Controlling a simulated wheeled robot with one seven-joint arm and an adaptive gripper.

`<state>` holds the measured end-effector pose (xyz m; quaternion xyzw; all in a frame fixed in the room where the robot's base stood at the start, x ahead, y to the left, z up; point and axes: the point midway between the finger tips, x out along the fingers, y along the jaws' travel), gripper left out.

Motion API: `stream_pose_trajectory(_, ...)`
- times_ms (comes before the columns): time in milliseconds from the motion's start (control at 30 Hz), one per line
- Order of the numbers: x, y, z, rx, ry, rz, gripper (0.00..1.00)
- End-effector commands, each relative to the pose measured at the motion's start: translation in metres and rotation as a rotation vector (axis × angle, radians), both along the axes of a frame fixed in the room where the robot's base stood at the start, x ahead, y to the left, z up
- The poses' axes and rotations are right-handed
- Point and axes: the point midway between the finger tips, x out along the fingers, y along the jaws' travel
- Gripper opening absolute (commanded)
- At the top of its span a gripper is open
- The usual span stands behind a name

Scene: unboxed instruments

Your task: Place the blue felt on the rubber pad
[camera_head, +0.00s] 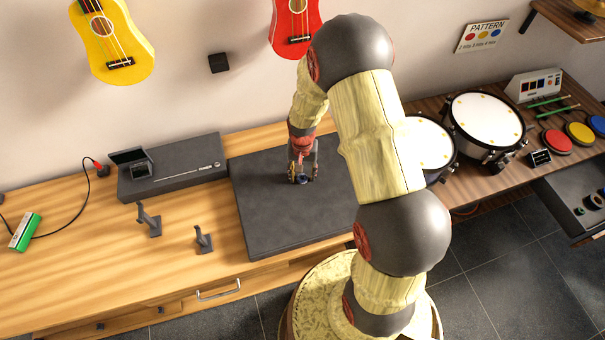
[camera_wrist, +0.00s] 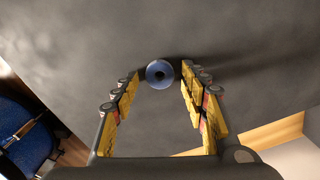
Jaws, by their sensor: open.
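The blue felt (camera_wrist: 160,73) is a small round blue piece with a hole or dark centre. In the wrist view it sits between the tips of my gripper (camera_wrist: 159,78), with a gap on each side. The dark grey rubber pad (camera_head: 270,222) lies flat on the wooden bench, and its surface (camera_wrist: 80,40) fills most of the wrist view. In the head view my gripper (camera_head: 302,174) points down, low over the pad, open around the felt (camera_head: 301,181), which is partly hidden by the fingers. The felt appears to rest on the pad.
A grey case (camera_head: 185,172) lies left of the pad. Two small dark stands (camera_head: 150,222) are on the bench. Drums (camera_head: 487,118) are on the right. A yellow ukulele (camera_head: 120,45) and a red one (camera_head: 293,28) hang above. The pad's front part is clear.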

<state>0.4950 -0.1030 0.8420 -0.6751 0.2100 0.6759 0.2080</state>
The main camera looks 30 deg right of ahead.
Motion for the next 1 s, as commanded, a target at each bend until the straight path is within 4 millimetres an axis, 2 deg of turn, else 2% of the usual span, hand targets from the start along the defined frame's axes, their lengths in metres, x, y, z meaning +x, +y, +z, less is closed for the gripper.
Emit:
stream_pose_trajectory(167, 0.001, 0.000, 0.014, -0.001, -0.004, 0.000, 0.44)
stream_pose_trajectory(600, 0.001, 0.000, 0.098, -0.001, -0.003, 0.000, 0.44)
stream_pose_trajectory(867, 0.000, 0.001, 0.124, 0.000, -0.002, 0.003, 0.44)
stream_pose_trajectory(967, 0.001, 0.005, 0.144, -0.006, -0.024, 0.024, 0.44)
stream_pose_trajectory(1000, -0.001, 0.008, 0.158, -0.008, -0.039, 0.040, 0.44)
